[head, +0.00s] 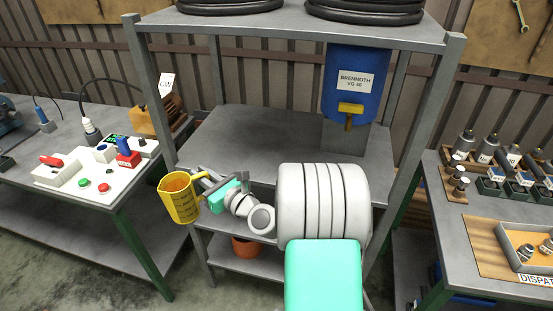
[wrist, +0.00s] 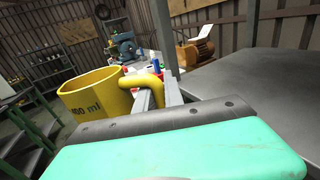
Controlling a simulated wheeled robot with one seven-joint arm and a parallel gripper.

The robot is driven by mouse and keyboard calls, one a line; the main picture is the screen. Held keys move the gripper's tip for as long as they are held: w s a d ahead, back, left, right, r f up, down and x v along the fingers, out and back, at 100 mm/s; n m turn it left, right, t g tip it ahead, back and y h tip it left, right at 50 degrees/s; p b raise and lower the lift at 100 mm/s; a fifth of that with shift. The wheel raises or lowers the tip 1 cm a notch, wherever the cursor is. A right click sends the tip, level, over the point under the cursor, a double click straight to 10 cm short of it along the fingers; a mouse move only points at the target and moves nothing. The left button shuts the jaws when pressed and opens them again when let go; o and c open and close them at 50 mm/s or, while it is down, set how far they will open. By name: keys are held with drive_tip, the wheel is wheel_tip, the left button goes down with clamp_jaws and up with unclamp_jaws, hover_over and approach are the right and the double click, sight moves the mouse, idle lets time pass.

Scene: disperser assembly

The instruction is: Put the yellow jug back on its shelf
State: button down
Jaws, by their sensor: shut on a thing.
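The yellow jug (head: 181,197) is upright in the head view, in front of the left post of the grey shelf rack (head: 245,135). My gripper (head: 205,181) is shut on the jug's handle, at the jug's right side. In the wrist view the jug (wrist: 95,97) shows at the left, with "ml" marking on its side, and its handle sits between the fingers (wrist: 160,92). The jug is in the air, near the height of the rack's middle shelf and outside its left front corner. I see no liquid in it.
A blue container (head: 355,85) labelled BRENMOTH VG-46 with a yellow tap is at the rack's back right. The middle shelf is otherwise largely bare. A reddish pot (head: 245,247) is on a lower shelf. Benches with controls (head: 95,178) and bottles (head: 487,150) flank the rack.

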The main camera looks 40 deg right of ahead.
drive_tip(key=d+r+m+h+p, duration=0.1)
drive_tip(key=d+r+m+h, duration=0.15)
drive_tip(key=d, duration=0.95)
drive_tip(key=d+r+m+h+p, duration=0.15)
drive_tip(key=d+h, duration=0.25)
drive_tip(key=d, duration=0.8)
drive_tip(key=d+r+m+h, duration=0.2)
drive_tip(key=d+r+h, duration=0.1)
drive_tip(key=d, duration=0.9)
drive_tip(key=shift+g, duration=0.3)
drive_tip(key=f+p, duration=0.1)
drive_tip(key=f, duration=0.8)
drive_tip(key=shift+a, duration=0.2)
drive_tip(key=shift+f, duration=0.25)
drive_tip(key=c, duration=1.4)
unclamp_jaws()
drive_tip(key=shift+c, duration=0.2)
drive_tip(key=shift+r, duration=0.1)
